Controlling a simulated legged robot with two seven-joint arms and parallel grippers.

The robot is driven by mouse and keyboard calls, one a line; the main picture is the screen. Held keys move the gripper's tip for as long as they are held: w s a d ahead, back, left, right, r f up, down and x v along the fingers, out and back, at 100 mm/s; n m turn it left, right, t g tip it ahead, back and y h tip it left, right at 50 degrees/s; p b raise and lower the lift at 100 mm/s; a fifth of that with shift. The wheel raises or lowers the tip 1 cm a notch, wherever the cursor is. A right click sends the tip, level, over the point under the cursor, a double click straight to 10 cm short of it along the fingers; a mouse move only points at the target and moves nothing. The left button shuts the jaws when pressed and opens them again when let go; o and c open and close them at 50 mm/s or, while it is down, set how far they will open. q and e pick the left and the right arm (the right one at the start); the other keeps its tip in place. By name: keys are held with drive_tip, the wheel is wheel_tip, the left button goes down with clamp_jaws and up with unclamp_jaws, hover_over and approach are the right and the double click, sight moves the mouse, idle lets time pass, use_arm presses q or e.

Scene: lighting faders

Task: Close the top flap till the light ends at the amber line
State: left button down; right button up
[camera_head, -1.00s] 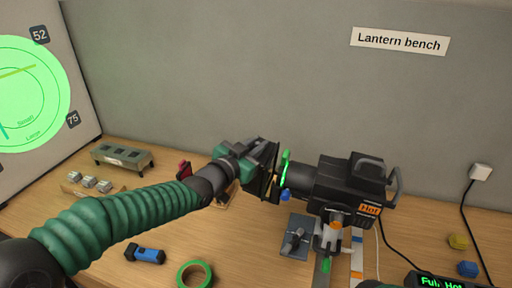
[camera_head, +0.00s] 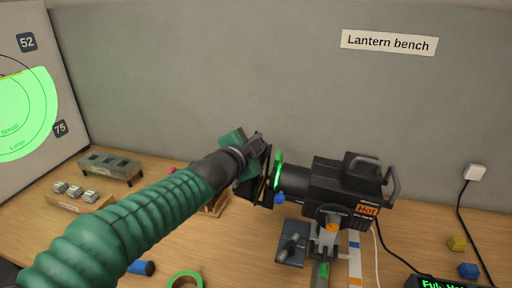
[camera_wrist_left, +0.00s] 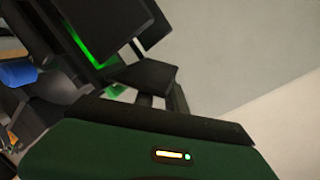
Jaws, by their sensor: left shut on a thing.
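The black lantern (camera_head: 345,190) stands on the bench with a green-lit front (camera_head: 278,172). My left gripper (camera_head: 258,148) is at its black front flaps (camera_head: 265,180), shut on the top flap. In the left wrist view, dark flaps (camera_wrist_left: 105,22) stand around the green glow (camera_wrist_left: 85,42), and the gripper's green body (camera_wrist_left: 110,150) fills the bottom. The exact grip is hard to make out. On the screen (camera_head: 55,100) at left, the green light (camera_head: 25,105) has a cut top edge, at or very near the amber line (camera_head: 10,75). My right gripper is out of view.
A grey rack (camera_head: 110,168) and a block with small silver pieces (camera_head: 75,195) stand at left. Green tape (camera_head: 185,280) and a blue cylinder (camera_head: 141,267) lie in front. A dark clamp plate (camera_head: 290,243) sits below the lantern. Cables run at right.

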use_arm(q)
drive_tip(key=shift+d+f, duration=0.1)
drive_tip(key=shift+f, duration=0.2)
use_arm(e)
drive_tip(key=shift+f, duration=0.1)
use_arm(q)
drive_tip(key=c, duration=1.5)
unclamp_jaws()
drive_tip(key=shift+s, duration=0.1)
drive_tip(key=shift+o, duration=0.7)
drive_tip(key=shift+r, duration=0.15)
drive_tip(key=shift+r, duration=0.1)
drive_tip(key=shift+s+r, duration=0.15)
drive_tip(key=shift+s, duration=0.05)
drive_tip(key=p+v, duration=0.7)
drive_tip(key=v, duration=0.9)
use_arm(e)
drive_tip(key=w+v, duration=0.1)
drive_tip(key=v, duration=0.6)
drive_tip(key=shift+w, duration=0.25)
use_arm(q)
drive_tip(key=shift+s, duration=0.1)
